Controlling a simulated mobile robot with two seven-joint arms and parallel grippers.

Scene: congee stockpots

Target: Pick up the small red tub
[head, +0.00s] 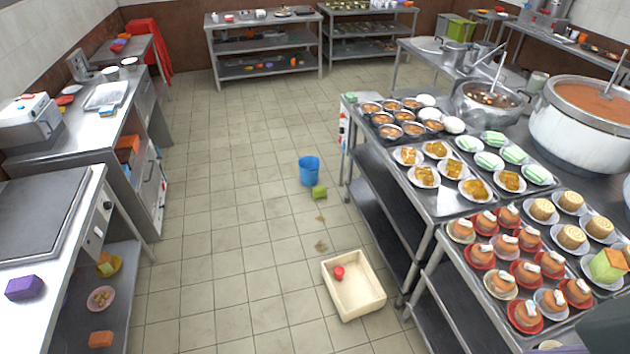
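A small red object, which looks like the small red tub (339,272), lies inside a shallow cream bin (373,303) on the floor. It is near the bin's upper left corner. It is too small to tell whether it is upright or tilted. Neither of my grippers shows in the head view. A dark shape at the bottom right corner may be part of my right arm, but no fingers show there.
Steel tables with plated food (432,203) stand on the right, close to the bin. A counter (62,257) lines the left. The tiled floor between is mostly clear.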

